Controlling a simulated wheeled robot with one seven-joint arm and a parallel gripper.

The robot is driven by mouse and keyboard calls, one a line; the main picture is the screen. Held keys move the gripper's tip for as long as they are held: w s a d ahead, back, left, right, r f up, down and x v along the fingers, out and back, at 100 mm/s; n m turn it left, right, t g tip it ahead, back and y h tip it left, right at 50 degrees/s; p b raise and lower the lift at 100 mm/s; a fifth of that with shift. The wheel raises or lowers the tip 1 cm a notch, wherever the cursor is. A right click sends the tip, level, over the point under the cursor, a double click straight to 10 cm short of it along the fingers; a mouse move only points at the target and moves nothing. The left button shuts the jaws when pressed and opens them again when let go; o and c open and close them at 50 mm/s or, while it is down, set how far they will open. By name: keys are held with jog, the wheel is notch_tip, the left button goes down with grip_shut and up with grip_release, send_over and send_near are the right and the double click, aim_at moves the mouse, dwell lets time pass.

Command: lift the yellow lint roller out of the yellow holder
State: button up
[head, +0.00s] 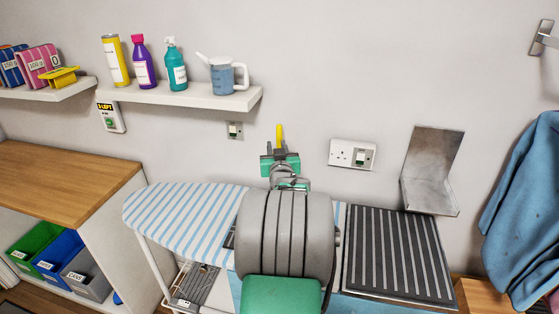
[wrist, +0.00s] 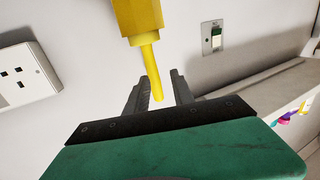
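The yellow lint roller (head: 279,132) stands upright near the wall, beyond and above my gripper (head: 280,158) in the head view. In the wrist view, which is upside down, its thin yellow rod (wrist: 152,70) reaches between the fingers of my gripper (wrist: 162,90). The fingers are apart, with a gap showing beside the rod. A thicker yellow faceted part (wrist: 138,16) lies at the top edge of the wrist view and is cut off. It looks like the yellow holder, but I cannot tell for sure. In the head view my gripper hides what is below the rod.
A wall shelf (head: 180,96) with bottles and a blue jug (head: 222,76) is up to the left. A switch (head: 235,130) and a socket (head: 352,154) flank my gripper. A striped ironing board (head: 180,212), a metal bracket (head: 432,170) and a ribbed mat (head: 398,250) lie around.

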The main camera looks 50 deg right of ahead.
aim_at(279, 134)
jog(key=shift+h, duration=0.3)
jog(key=p+x, duration=0.1)
jog(key=x, duration=0.1)
jog(key=p+x, duration=0.1)
jog(key=x, duration=0.2)
jog(key=s+x, duration=0.1)
jog(key=x, duration=0.2)
jog(key=shift+d+r+p, duration=0.15)
jog(key=shift+d+p, duration=0.25)
jog(key=shift+a, duration=0.1)
grip_shut()
jog(key=shift+r, duration=0.1)
dwell(0.4)
